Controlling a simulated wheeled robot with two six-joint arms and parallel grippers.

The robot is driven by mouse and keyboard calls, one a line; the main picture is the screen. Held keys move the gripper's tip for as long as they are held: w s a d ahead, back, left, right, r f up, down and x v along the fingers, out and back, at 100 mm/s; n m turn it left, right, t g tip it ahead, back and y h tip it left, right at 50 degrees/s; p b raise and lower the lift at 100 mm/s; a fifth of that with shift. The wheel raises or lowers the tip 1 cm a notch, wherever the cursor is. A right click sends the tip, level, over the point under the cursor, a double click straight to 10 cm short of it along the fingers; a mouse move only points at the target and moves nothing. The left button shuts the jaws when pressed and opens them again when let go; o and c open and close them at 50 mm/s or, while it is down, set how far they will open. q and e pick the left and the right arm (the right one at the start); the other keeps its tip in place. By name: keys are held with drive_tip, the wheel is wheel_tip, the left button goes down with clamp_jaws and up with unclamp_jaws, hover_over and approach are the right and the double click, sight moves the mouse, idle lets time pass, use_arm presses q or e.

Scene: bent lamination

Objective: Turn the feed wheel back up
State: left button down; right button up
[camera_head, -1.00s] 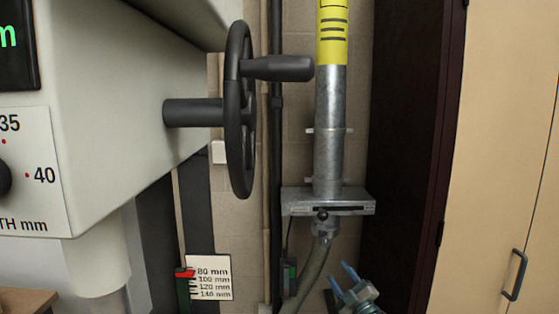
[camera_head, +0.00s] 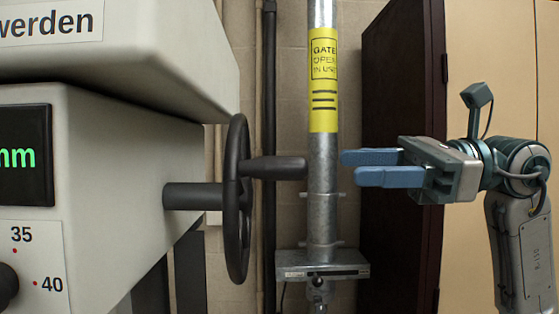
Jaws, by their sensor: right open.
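The feed wheel (camera_head: 237,200) is a dark handwheel on a short shaft (camera_head: 192,196) at the right side of the grey machine. It is seen nearly edge-on. Its crank handle (camera_head: 273,168) sticks out to the right from the wheel. My right gripper (camera_head: 350,167) has blue fingers and comes in from the right, pointing left at about the handle's height. It is open and empty, with a gap in the picture between its fingertips and the handle's end. My left gripper is not in view.
The grey machine body (camera_head: 120,150) fills the left, with a green display (camera_head: 25,157) and a dial. A metal duct pipe (camera_head: 322,215) with a yellow label and a gate (camera_head: 322,264) stands behind the handle. A dark cabinet side (camera_head: 395,230) is behind my right gripper.

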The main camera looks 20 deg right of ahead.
sight(307, 165)
drive_tip(key=p+x, duration=0.4)
drive_tip(key=x, duration=0.4)
drive_tip(key=shift+w+a+p, duration=0.2)
drive_tip(key=shift+a+p, duration=0.15)
drive_tip(key=shift+p+x, duration=0.35)
drive_tip(key=shift+x, duration=0.65)
drive_tip(key=shift+c, duration=0.5)
clamp_jaws()
